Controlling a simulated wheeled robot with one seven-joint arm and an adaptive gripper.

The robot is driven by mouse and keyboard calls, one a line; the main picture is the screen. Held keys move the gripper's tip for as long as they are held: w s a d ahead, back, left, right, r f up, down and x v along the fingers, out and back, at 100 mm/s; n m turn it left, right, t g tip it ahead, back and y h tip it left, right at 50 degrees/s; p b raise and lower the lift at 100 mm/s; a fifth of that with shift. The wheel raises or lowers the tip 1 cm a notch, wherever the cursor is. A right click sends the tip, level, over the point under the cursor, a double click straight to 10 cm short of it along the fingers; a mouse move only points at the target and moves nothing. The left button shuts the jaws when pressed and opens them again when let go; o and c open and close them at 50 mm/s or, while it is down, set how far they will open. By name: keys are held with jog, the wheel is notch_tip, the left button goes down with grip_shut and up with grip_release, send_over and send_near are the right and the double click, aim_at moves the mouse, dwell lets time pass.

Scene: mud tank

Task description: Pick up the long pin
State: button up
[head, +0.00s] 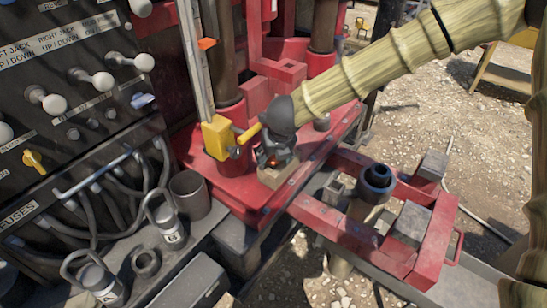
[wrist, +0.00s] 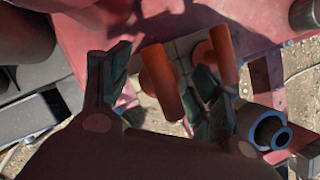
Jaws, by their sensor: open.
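Two orange pins stand upright on a pale wooden block in the wrist view: a left pin (wrist: 160,88) and a right pin (wrist: 224,58). I cannot tell for sure which is the long one. My gripper (wrist: 163,78) is open, with the left pin in the gap between its fingers, apparently apart from both. The right pin is beside the right finger, which hides part of it. In the head view my gripper (head: 274,155) is over the wooden block (head: 279,176), and only a speck of orange shows between its fingers.
The block sits on a red steel deck (head: 215,180). A yellow bracket with a handle (head: 217,136) stands close left of my gripper. A dark pipe end (head: 376,180) rises from a red frame (head: 440,235) at the right. A control panel (head: 70,90) is at the left.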

jog(key=shift+w+f, duration=0.1)
jog(key=c, duration=1.2)
